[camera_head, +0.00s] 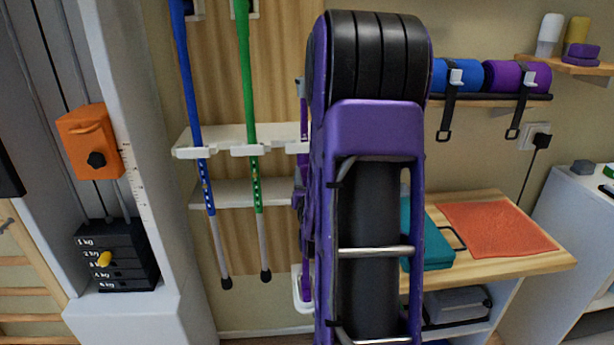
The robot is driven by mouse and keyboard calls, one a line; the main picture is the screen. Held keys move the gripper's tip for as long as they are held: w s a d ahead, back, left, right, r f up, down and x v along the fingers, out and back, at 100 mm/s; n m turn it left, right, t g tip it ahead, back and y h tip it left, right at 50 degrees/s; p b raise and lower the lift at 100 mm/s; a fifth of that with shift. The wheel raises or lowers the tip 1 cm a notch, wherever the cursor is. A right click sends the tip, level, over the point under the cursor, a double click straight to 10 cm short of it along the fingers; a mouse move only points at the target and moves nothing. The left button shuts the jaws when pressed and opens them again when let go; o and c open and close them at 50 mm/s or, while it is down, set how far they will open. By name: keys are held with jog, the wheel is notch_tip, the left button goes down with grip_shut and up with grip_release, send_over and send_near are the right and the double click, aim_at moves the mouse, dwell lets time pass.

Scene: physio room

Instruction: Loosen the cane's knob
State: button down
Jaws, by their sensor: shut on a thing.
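A blue cane (186,80) and a green cane (245,80) hang upright on a white wall rack (222,136). Each has a row of adjustment holes in its lower coloured tube, then a grey shaft and a dark rubber tip. I make out no knob on either. My purple and black arm (377,130) fills the middle of the view and covers the rack's right end. Narrow purple parts (299,205) show along its left edge; I cannot tell what they belong to. My gripper cannot be made out; the arm hides that area.
At right, a wooden bench (525,262) holds a teal block (432,245) and an orange cloth (495,232). Blue and purple rolls (517,76) hang above.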

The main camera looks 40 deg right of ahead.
jog(key=shift+c, duration=2.1)
grip_release()
